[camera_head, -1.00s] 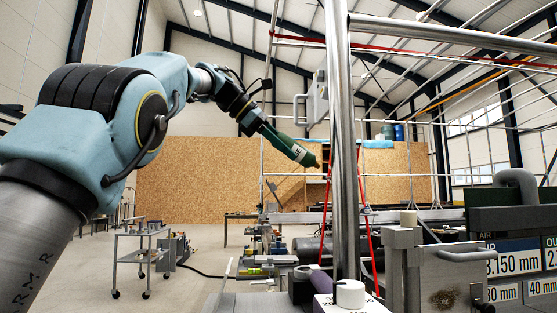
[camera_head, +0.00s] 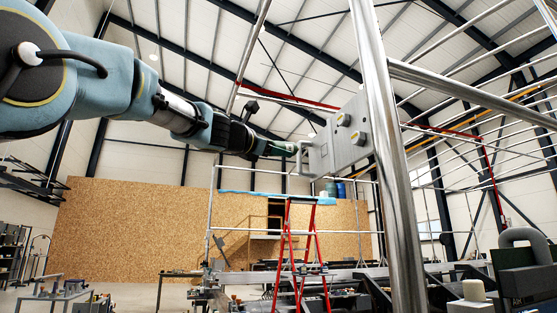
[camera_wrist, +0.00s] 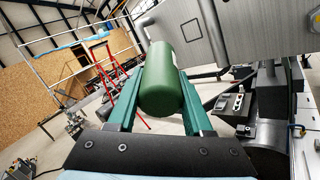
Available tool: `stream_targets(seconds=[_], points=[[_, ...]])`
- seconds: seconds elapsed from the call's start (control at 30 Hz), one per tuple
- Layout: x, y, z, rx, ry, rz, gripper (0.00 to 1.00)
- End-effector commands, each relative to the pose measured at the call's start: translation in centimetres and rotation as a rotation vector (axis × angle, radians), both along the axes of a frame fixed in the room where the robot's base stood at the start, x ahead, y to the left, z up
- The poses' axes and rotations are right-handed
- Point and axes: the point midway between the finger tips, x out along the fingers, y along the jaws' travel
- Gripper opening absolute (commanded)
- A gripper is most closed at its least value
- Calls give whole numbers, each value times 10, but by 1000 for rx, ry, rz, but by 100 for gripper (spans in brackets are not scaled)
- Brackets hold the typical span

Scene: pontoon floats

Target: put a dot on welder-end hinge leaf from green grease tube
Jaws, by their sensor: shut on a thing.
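The green grease tube (camera_head: 281,148) is in my gripper (camera_head: 264,146), extended to the right and close to the left side of a grey box (camera_head: 340,148). In the wrist view, the teal fingers of my gripper (camera_wrist: 163,76) are shut on both sides of the tube (camera_wrist: 160,92). The tube's far end points toward the grey metal panel (camera_wrist: 230,32), and its nozzle is hidden behind its body. I cannot tell whether the tip touches anything. I cannot make out for sure which part is the welder-end hinge leaf.
A thick steel post (camera_head: 388,150) stands right of the grey box, with a rail running off to the right. The box carries a handle (camera_head: 300,158) and two round knobs. A red ladder (camera_head: 287,250) and a chipboard wall (camera_head: 130,230) are behind.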

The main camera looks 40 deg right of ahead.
Motion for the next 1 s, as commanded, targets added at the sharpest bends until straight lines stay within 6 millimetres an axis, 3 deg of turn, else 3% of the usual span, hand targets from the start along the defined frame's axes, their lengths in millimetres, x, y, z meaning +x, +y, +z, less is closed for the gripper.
stream_targets(seconds=[0.6, 1.0], points=[[-19, -49, 1, -2, -1, -1, 0], [-21, -55, 1, -1, -1, 1, 0]])
